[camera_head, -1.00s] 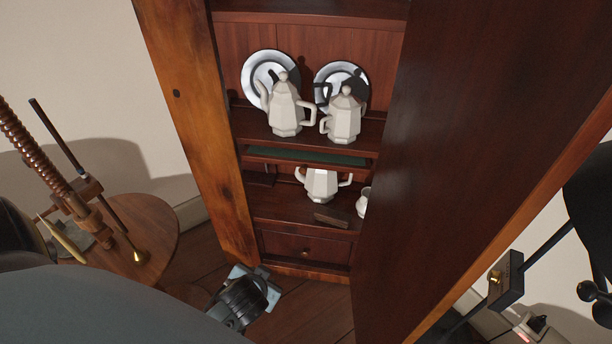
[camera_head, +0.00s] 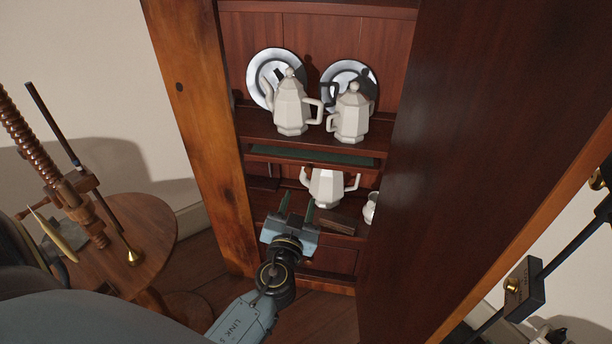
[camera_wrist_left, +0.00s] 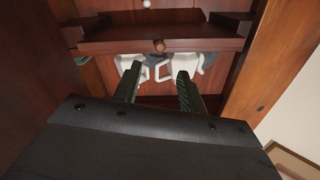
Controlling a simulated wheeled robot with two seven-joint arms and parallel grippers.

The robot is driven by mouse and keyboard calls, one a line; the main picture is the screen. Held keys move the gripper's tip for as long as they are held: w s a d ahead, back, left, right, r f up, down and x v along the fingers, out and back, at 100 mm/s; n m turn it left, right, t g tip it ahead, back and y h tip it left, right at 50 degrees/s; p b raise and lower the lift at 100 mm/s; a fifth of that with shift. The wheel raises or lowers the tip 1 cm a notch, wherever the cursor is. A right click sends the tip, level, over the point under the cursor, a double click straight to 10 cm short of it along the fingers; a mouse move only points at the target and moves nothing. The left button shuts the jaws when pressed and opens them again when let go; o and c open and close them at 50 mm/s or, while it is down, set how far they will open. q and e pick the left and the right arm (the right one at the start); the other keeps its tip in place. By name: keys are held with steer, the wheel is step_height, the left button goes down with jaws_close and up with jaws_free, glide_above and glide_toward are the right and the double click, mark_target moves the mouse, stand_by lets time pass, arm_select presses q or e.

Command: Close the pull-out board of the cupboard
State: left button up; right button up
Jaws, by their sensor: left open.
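The cupboard's pull-out board (camera_head: 315,155) has a green top and sits just below the shelf with two white pots. Its green surface shows, so it stands at least partly out. In the left wrist view, which appears upside down, a dark wooden front (camera_wrist_left: 110,47) with a round knob (camera_wrist_left: 159,46) lies ahead of the fingers. My left gripper (camera_head: 297,207) is open and empty, in front of the cupboard and lower in the picture than the board. Its two fingers (camera_wrist_left: 159,76) point toward the cupboard. I cannot tell whether they touch anything. My right gripper is not in view.
Two white pots (camera_head: 291,108) and plates stand on the upper shelf. Another white pot (camera_head: 326,188) and a small jug (camera_head: 370,208) stand below. A large door panel (camera_head: 470,130) flanks the right. A round wooden table (camera_head: 150,225) stands at left.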

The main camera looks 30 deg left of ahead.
mark_target(308, 172)
arm_select(q)
steer(key=x, duration=0.8)
steer(key=shift+x, duration=0.75)
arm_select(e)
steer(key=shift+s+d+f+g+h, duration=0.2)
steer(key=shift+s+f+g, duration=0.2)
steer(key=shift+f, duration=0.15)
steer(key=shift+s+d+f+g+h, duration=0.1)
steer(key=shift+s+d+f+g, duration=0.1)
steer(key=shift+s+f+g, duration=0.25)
arm_select(q)
steer(key=shift+c, duration=0.3)
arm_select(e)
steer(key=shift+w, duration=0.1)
arm_select(q)
jaws_close()
